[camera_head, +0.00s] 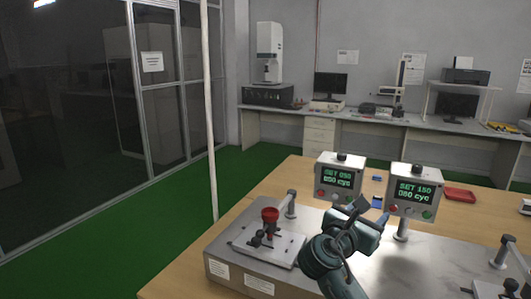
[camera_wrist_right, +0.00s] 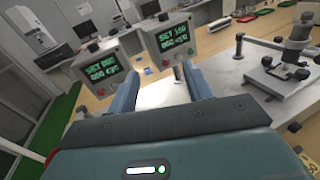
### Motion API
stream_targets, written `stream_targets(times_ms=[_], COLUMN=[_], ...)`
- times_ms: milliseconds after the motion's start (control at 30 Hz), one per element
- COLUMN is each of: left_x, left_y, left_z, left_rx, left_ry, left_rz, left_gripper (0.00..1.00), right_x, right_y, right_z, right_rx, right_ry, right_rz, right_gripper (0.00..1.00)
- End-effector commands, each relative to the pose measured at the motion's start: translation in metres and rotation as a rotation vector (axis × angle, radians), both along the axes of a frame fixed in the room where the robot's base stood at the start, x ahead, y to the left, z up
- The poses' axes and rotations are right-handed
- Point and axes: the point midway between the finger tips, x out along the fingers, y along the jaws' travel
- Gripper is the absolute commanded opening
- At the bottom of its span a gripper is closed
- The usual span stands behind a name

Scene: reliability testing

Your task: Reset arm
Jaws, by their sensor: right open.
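My right gripper (camera_head: 370,212) is raised over the grey metal test bench in the head view, in front of the right control box. Its two blue fingers are apart and empty in the right wrist view (camera_wrist_right: 165,90). The left control box (camera_head: 340,180) reads SET 050, and the right one (camera_head: 413,190) reads SET 150 and 050 cyc. Both boxes also show beyond the fingers in the wrist view. The fingers appear apart from both boxes. My left gripper is in neither view.
A fixture with a red knob (camera_head: 270,215) stands on the bench's left part. Another clamp fixture (camera_wrist_right: 280,65) is at the right. A red tray (camera_head: 459,194) lies on the wooden table (camera_head: 285,180). A white pole (camera_head: 210,120) rises beyond the table's left edge.

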Motion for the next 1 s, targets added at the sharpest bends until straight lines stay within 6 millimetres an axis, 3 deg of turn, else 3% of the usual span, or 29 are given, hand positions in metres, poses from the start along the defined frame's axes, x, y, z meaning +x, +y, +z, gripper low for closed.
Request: stream_targets(times_ms=[33,267,367,400,533,667,800,1000], left_x=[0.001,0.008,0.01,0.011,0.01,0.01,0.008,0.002], left_y=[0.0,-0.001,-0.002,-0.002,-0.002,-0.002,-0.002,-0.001], left_z=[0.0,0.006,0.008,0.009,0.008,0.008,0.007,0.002], left_rx=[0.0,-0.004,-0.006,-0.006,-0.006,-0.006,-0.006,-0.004], left_ry=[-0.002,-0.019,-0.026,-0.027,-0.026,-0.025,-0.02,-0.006], left_rz=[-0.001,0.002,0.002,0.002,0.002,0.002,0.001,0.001], left_gripper=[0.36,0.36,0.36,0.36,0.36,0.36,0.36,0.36], right_x=[-0.004,-0.032,-0.063,-0.079,-0.144,-0.211,-0.266,-0.299], right_y=[0.001,0.019,0.032,0.037,0.055,0.066,0.07,0.069], right_z=[-0.031,-0.143,-0.202,-0.225,-0.287,-0.322,-0.334,-0.335], right_rx=[0.074,0.554,0.871,1.021,1.53,1.994,2.346,2.558], right_ry=[0.005,-0.062,-0.101,-0.121,-0.213,-0.343,-0.496,-0.631], right_rz=[0.035,0.16,0.165,0.149,0.006,-0.248,-0.542,-0.782], right_gripper=[0.5,0.5,0.5,0.5,0.5,0.5,0.5,0.5])
